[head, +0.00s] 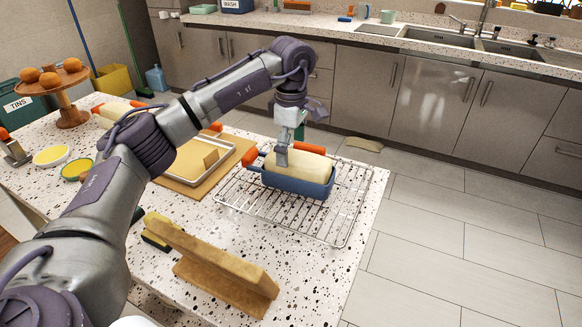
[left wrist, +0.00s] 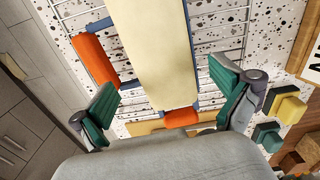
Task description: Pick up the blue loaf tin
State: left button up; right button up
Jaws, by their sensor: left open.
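The blue loaf tin (head: 297,186) stands upright on a wire rack (head: 345,215) near the counter's right edge. A pale loaf (head: 302,166) fills it, and it has orange grips (head: 250,156). My left gripper (head: 285,152) is over the tin, partly covering it in the head view. In the left wrist view my left gripper (left wrist: 165,82) is open, its green-padded fingers apart on either side of the loaf (left wrist: 157,45). Blue tin edges (left wrist: 194,48) and orange grips (left wrist: 95,60) show below. I cannot tell whether the fingers touch the tin. My right gripper is not in view.
A metal tray (head: 188,180) lies behind my left arm. A brown wooden stand (head: 225,272) and a yellow-and-dark block (head: 156,228) are in front of it. A cake stand (head: 70,113) with oranges is at the back left. Open floor (head: 460,240) lies right of the counter.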

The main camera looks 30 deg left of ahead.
pick_arm(q)
jog(key=f, duration=0.3)
jog(key=f+p, duration=0.1)
jog(key=shift+s+a+f, duration=0.1)
jog(key=shift+s+f, duration=0.2)
jog(key=shift+f, duration=0.6)
jog(key=shift+w, duration=0.1)
jog(key=c, duration=1.2)
jog(key=shift+o, duration=0.2)
jog(key=shift+r, duration=0.1)
